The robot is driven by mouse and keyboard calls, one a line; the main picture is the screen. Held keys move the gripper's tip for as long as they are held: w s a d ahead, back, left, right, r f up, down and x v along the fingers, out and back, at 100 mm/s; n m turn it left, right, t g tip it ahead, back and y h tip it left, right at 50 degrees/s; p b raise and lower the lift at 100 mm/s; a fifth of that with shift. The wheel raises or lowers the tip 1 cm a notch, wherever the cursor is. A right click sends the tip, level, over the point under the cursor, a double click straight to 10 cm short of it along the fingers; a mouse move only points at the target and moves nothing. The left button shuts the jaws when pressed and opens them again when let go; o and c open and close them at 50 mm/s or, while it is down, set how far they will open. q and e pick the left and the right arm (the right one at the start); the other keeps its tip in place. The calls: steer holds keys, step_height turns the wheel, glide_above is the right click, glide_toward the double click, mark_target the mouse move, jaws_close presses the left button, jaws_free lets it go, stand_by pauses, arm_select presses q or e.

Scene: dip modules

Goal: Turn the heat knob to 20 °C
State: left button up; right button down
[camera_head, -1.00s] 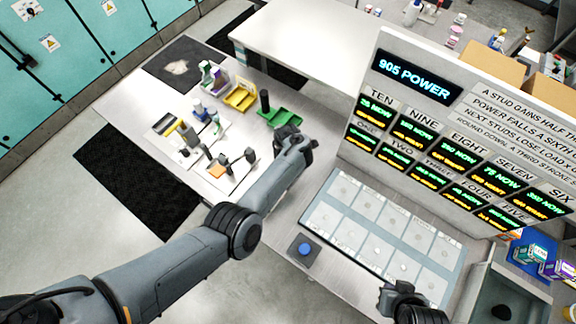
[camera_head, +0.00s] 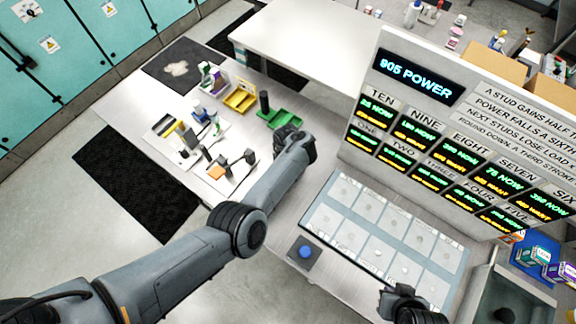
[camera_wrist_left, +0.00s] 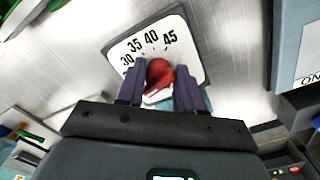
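The red heat knob (camera_wrist_left: 159,75) sits on a white dial plate (camera_wrist_left: 190,38) in the left wrist view. Dial numbers 30, 35, 40 and 45 show on the plate's far side; the near part, where lower numbers might be, is hidden by my gripper. My left gripper (camera_wrist_left: 160,82) has one dark finger on each side of the knob, and the knob fills the gap. In the head view my left gripper (camera_head: 291,140) is low over the bench and hides the knob and dial. My right gripper (camera_head: 394,300) is at the bottom edge, its fingers unclear.
A panel of pale tiles (camera_head: 375,235) and a blue button (camera_head: 305,251) lie right of my left arm. A display board (camera_head: 440,140) stands behind the tiles. A green tray (camera_head: 283,118), yellow tray (camera_head: 240,98) and small modules are on the bench at left.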

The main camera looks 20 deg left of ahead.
arm_select(q)
steer(key=o, duration=0.3)
steer(key=shift+a, duration=0.15)
step_height(320, 180, up, 9)
steer(key=p, duration=0.2)
steer(key=shift+r+p, duration=0.15)
steer(key=shift+p, duration=0.2)
steer(key=shift+r, duration=0.8)
